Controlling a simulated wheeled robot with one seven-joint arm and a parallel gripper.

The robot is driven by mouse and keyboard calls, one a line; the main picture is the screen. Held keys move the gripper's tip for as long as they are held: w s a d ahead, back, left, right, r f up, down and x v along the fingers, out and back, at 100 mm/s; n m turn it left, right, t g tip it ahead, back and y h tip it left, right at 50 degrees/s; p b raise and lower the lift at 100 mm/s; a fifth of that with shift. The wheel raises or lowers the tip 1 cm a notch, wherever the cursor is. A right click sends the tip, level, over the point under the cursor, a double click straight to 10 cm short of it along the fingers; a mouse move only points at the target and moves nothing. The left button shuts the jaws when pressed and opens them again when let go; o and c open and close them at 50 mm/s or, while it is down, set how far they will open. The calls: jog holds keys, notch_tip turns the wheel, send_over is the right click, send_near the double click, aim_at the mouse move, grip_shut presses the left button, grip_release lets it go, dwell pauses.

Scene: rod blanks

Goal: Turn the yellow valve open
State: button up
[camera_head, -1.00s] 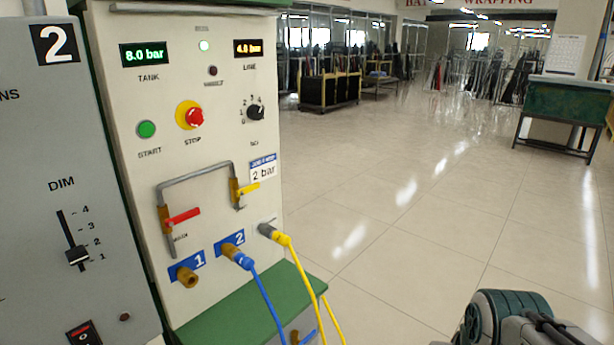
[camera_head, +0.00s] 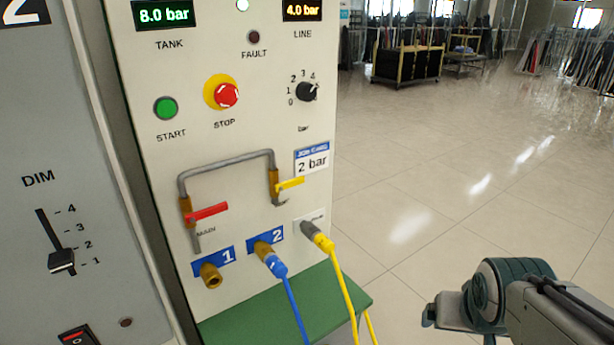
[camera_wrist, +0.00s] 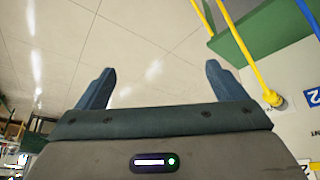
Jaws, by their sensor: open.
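The yellow valve (camera_head: 290,184) is a small yellow lever on a brass body at the right end of a grey pipe on the cream panel. Its lever points right, roughly level and tilted slightly up. My gripper shows in the wrist view (camera_wrist: 155,88) with two blue-grey fingers spread apart and nothing between them. In the head view my arm is at the lower right, well apart from the panel, and the fingertips are not seen there.
A red lever (camera_head: 208,212) sits left of the yellow one. Below are brass port 1 (camera_head: 210,275), a blue hose (camera_head: 290,305) at port 2 and a yellow hose (camera_head: 340,275). A green ledge (camera_head: 240,322) juts out underneath. The floor (camera_head: 430,180) on the right is clear.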

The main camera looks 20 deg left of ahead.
jog(key=w+a+r+n+t+y+b, duration=0.15)
jog(key=w+a+t, duration=0.3)
jog(key=w, duration=0.45)
jog(key=n+t+y+b, duration=0.2)
jog(key=n+y, duration=0.6)
jog(key=y, duration=0.5)
send_near(291, 182)
jog(key=p+x, duration=0.1)
jog(key=x, duration=0.7)
jog(key=shift+w, duration=0.1)
jog(key=c, duration=1)
